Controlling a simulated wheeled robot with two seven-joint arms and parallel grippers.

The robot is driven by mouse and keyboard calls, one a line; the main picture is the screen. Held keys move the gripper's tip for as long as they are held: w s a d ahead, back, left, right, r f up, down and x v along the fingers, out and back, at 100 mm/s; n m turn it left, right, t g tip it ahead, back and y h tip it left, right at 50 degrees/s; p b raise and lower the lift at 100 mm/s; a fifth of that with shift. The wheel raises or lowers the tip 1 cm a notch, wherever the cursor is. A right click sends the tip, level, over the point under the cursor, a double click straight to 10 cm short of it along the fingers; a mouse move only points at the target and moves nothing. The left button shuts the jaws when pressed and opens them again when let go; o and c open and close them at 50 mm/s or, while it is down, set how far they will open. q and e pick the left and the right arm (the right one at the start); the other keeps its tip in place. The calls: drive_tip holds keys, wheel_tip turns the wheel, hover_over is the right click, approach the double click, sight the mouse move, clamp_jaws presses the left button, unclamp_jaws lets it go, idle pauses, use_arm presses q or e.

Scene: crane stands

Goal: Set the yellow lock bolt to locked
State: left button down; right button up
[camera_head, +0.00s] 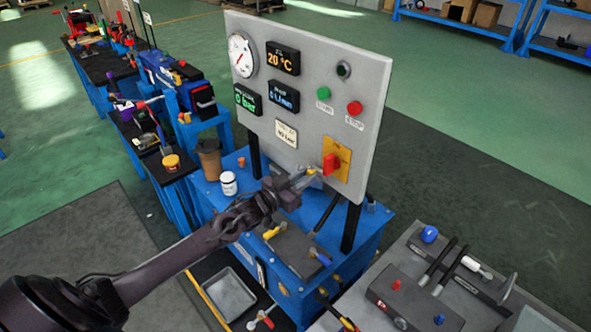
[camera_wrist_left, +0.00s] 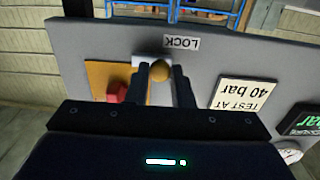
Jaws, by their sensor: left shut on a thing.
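The lock bolt shows in the left wrist view as a round yellow knob (camera_wrist_left: 160,70) on a pale plate, close to an upside-down LOCK label (camera_wrist_left: 181,42). My left gripper (camera_wrist_left: 162,84) has one finger on each side of the knob and is shut on it. In the head view the left gripper (camera_head: 303,180) reaches the lower middle of the grey panel (camera_head: 312,100), where a bit of yellow (camera_head: 312,170) shows at its tips. The fingers partly hide the bolt, and its exact position cannot be told. My right gripper is out of view.
A red rotary switch (camera_head: 331,163) on a yellow plate (camera_head: 344,177) is just right of the left gripper. A white jar (camera_head: 228,183) and brown cup (camera_head: 209,160) stand behind my left arm.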

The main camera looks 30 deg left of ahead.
use_arm(q)
drive_tip(key=shift+s+d, duration=0.25)
drive_tip(key=shift+d, duration=0.45)
drive_tip(key=shift+f, duration=0.1)
drive_tip(key=c, duration=1.6)
unclamp_jaws()
drive_tip(key=o, duration=0.3)
drive_tip(key=shift+d, duration=0.1)
drive_tip(key=shift+o, duration=0.2)
drive_tip(key=shift+s, duration=0.1)
